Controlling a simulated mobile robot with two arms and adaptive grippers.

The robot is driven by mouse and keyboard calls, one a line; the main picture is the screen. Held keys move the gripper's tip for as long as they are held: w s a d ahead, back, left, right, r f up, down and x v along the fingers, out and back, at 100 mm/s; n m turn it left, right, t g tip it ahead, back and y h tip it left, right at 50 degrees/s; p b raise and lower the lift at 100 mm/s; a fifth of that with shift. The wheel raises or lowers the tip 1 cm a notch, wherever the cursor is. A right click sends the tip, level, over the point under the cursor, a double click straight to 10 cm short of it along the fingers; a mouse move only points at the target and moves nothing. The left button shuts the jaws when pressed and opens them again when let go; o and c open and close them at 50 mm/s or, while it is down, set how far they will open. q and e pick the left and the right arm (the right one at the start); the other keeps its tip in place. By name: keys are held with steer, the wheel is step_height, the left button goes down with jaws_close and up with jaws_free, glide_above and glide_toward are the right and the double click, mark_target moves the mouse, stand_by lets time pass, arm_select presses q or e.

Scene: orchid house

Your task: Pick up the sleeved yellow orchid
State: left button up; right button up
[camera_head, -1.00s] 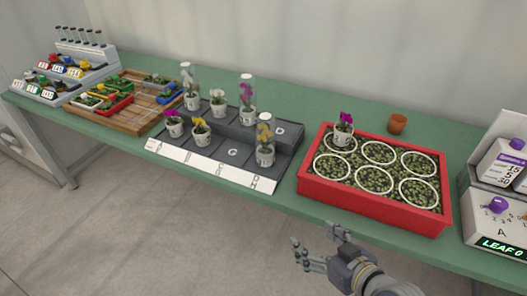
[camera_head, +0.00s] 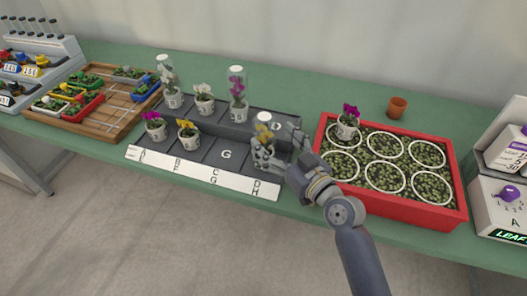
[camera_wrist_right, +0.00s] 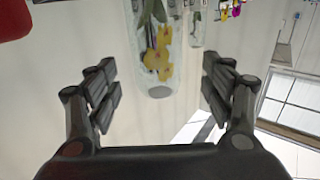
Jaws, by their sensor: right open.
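The sleeved yellow orchid (camera_head: 264,132) stands in a white pot inside a clear sleeve at the front right of the dark stepped stand, by the D/H labels. My open right gripper (camera_head: 280,146) is beside it, and a finger partly hides its pot. In the right wrist view the yellow orchid in its clear sleeve (camera_wrist_right: 160,55) appears upside down between the spread fingers of my right gripper (camera_wrist_right: 160,95), a little beyond the tips; I cannot tell whether they touch. My left gripper is not in view.
The dark stand (camera_head: 215,161) also holds an unsleeved yellow orchid (camera_head: 187,132), magenta and white orchids, and two more sleeved plants behind. A red tray (camera_head: 400,214) with white rings sits close right of my gripper. A terracotta pot (camera_head: 397,107) stands behind it.

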steer(key=shift+w+a, duration=0.2)
steer(key=shift+w, duration=0.05)
steer(key=p+x, duration=0.1)
steer(key=x, duration=0.3)
steer(key=shift+w+d, duration=0.1)
steer(key=shift+d, duration=0.05)
steer(key=shift+w+f, duration=0.1)
steer(key=shift+w, duration=0.2)
steer(key=c, duration=1.6)
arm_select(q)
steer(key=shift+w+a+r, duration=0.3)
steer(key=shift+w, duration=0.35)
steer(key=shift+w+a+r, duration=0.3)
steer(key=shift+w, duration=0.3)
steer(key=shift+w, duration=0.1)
